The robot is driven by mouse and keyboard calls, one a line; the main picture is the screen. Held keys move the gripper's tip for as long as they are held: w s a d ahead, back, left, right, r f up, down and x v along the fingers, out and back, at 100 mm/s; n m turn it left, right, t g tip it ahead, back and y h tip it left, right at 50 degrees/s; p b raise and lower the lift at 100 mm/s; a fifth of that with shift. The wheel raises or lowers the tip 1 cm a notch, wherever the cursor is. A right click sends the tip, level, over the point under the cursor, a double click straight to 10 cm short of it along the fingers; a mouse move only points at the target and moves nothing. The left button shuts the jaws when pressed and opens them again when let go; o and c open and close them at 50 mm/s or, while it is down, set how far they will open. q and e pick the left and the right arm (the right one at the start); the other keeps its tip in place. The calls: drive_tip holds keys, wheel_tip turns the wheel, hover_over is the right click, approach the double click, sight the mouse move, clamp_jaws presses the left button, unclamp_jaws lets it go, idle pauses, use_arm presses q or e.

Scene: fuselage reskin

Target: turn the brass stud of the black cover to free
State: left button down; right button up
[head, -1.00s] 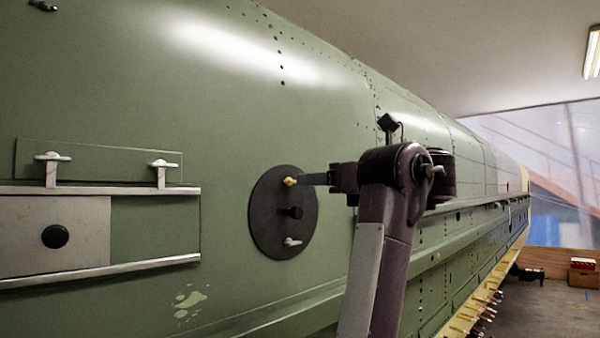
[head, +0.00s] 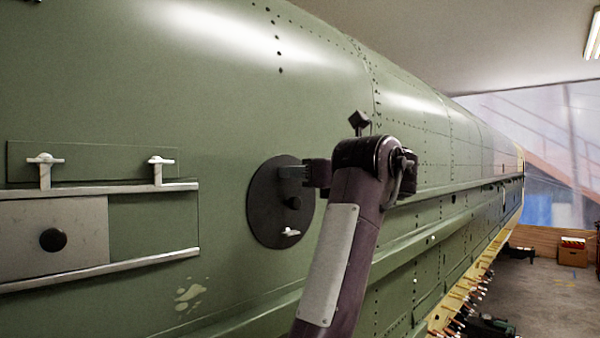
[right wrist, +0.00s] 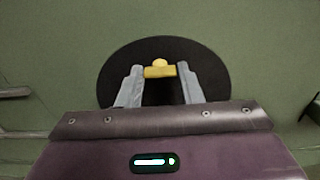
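The round black cover (head: 262,215) sits on the green fuselage skin. Its brass stud (right wrist: 160,71) shows in the right wrist view near the cover's top, its bar lying level. In the head view my fingers hide the stud. My right gripper (right wrist: 160,70) has one grey finger at each end of the bar, with no clear gap seen, so it looks shut on the stud. In the head view the right gripper (head: 291,173) reaches the cover from the right. A dark knob (head: 293,203) is at the cover's middle and a pale stud (head: 288,233) is below, turned about level. My left gripper is not in view.
At left, a grey panel (head: 85,222) with a black knob (head: 53,239) sits between two metal rails (head: 120,260). Two pale latches (head: 45,170) stand above the upper rail. A long ledge (head: 450,208) runs along the fuselage at right.

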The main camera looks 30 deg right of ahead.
drive_tip(key=shift+c, duration=1)
drive_tip(key=n+b, duration=1.1)
drive_tip(key=n, duration=0.6)
drive_tip(key=shift+n, duration=0.4)
drive_tip(key=shift+b, duration=0.3)
